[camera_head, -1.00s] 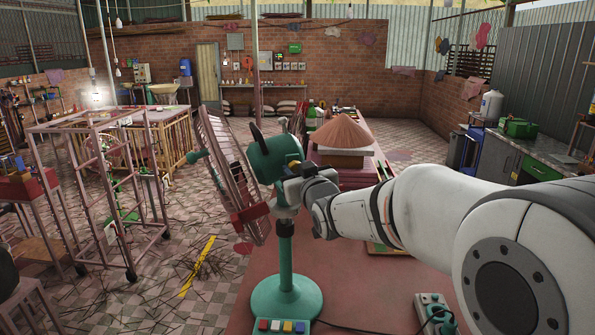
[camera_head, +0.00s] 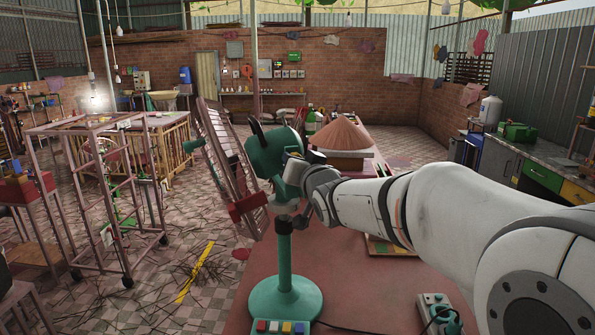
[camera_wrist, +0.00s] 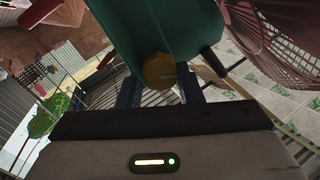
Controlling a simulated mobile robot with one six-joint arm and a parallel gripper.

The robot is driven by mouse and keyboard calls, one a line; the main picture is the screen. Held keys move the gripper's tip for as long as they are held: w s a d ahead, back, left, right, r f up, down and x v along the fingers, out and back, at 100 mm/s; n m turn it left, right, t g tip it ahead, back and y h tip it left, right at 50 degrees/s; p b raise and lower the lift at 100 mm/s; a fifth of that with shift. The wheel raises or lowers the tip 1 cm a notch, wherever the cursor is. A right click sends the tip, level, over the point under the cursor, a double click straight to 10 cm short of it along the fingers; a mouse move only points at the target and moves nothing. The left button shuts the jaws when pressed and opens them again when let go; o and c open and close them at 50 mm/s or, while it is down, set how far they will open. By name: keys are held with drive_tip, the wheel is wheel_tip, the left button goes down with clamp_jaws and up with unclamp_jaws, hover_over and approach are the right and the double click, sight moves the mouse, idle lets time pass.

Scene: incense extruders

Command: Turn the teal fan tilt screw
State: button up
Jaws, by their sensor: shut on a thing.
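The teal fan (camera_head: 277,150) stands on the table on a teal post and round base (camera_head: 268,299). Its pink grille (camera_head: 222,160) faces left. In the wrist view the teal housing (camera_wrist: 165,25) fills the top middle, with the grille (camera_wrist: 275,45) at upper right. The tilt screw shows there as a yellow round knob (camera_wrist: 158,70) with a small pin at its right. My gripper (camera_wrist: 159,90) is shut on this knob, one dark finger at each side. In the head view my gripper (camera_head: 297,170) is against the right side of the housing, hiding the knob.
A coloured button row (camera_head: 281,327) sits at the front of the fan base. A brown cone (camera_head: 342,134) stands on the table behind my arm. A grey control box (camera_head: 438,312) with a cable lies at the front right. A pink metal rack (camera_head: 100,190) stands at left.

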drive_tip(key=m, duration=1.3)
drive_tip(key=shift+d+f, duration=0.1)
drive_tip(key=shift+f, duration=0.05)
idle(0.5)
drive_tip(key=o, duration=1)
drive_tip(key=b+v, duration=0.2)
drive_tip(key=v, duration=0.5)
drive_tip(key=shift+s+d, duration=0.2)
drive_tip(key=shift+s, duration=0.15)
